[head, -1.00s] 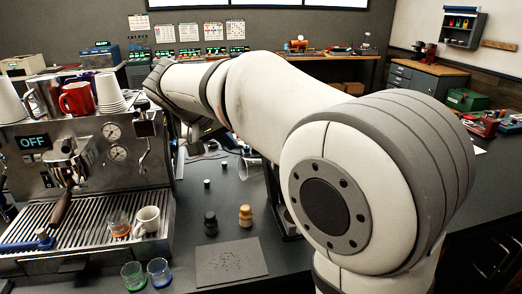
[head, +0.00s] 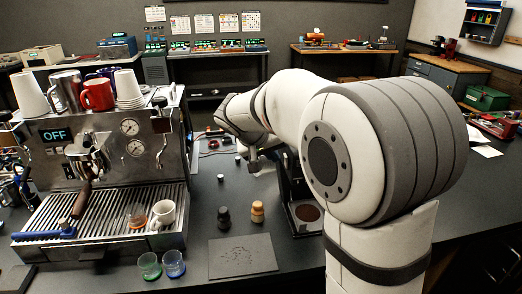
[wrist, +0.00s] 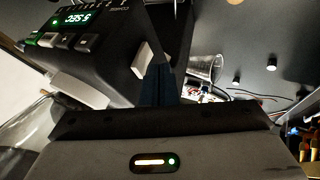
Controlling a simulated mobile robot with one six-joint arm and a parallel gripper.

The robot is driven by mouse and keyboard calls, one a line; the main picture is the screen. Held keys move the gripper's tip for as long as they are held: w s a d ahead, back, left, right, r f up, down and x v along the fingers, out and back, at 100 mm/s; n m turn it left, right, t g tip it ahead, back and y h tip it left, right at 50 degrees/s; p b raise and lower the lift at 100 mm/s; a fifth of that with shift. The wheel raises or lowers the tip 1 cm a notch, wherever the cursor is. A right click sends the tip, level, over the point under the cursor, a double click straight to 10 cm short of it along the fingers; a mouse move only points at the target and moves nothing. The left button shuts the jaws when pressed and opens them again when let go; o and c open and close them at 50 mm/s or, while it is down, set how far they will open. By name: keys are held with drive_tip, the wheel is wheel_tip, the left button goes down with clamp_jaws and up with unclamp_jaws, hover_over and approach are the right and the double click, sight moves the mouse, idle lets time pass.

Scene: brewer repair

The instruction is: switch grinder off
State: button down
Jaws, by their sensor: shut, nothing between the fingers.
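The grinder (wrist: 100,45) fills the upper left of the wrist view as a dark box with a lit green display (wrist: 73,18) and several grey buttons. A pale rocker-like switch (wrist: 143,62) is on its side face. My gripper (wrist: 160,72) is shut and empty, its dark fingertips close beside this switch; I cannot tell whether they touch. In the head view my gripper (head: 254,168) is at the grinder's upper part, and my arm hides most of the grinder. The grinder's lower stand (head: 291,205) shows below my arm.
The espresso machine (head: 110,150), its display reading OFF, stands at the left with cups on top. A dark jar (head: 224,217), a wooden-toned jar (head: 257,212), a grey mat (head: 242,258) and two small glasses (head: 173,264) are on the counter. A clear funnel-like vessel (wrist: 205,68) is beyond my fingers.

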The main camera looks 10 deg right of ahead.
drive_tip(key=shift+d, duration=0.35)
drive_tip(key=shift+d, duration=0.15)
idle(0.4)
drive_tip(key=shift+r+p, duration=0.3)
drive_tip(key=shift+r, duration=0.5)
drive_tip(key=shift+a, duration=0.25)
